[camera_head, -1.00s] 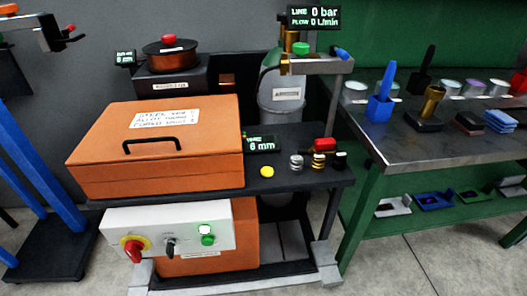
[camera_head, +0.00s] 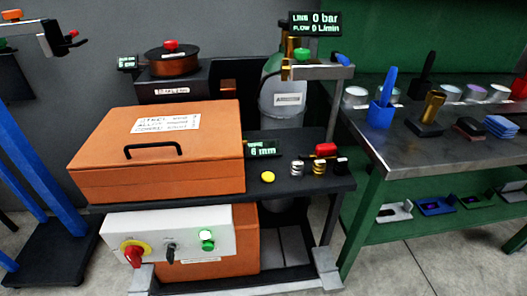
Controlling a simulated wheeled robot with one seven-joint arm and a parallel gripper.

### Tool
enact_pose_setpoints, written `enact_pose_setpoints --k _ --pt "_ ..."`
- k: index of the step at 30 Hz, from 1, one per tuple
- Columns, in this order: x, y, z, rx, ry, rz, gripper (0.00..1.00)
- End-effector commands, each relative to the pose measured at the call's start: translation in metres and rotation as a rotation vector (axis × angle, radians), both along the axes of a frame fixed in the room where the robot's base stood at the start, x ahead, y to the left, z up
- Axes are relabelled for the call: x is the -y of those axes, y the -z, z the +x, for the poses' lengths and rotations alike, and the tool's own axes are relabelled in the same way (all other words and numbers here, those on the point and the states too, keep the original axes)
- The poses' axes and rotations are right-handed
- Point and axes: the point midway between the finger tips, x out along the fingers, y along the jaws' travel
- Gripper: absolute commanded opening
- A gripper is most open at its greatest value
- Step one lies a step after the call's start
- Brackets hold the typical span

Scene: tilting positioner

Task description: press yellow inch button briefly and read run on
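The yellow button (camera_head: 267,177) sits on the dark table top (camera_head: 300,194), just right of the orange box (camera_head: 160,165) and near the front edge. It looks round and domed, with nothing touching it. A small display (camera_head: 263,149) behind it reads 6 mm in green; its upper line is too small to read. My gripper is not in view.
A white control panel (camera_head: 190,226) with a red knob, a black switch and a lit green button hangs below the orange box. Two small ringed posts and a red-topped piece (camera_head: 326,150) stand right of the yellow button. A green bench (camera_head: 400,160) stands at right.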

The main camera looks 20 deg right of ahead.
Motion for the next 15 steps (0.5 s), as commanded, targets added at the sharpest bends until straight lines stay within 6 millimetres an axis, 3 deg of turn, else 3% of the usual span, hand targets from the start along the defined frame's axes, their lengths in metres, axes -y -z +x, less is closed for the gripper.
enact_pose_setpoints --k 2,15 --pt "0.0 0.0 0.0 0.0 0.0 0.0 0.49" --pt "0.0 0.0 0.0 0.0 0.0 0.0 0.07"
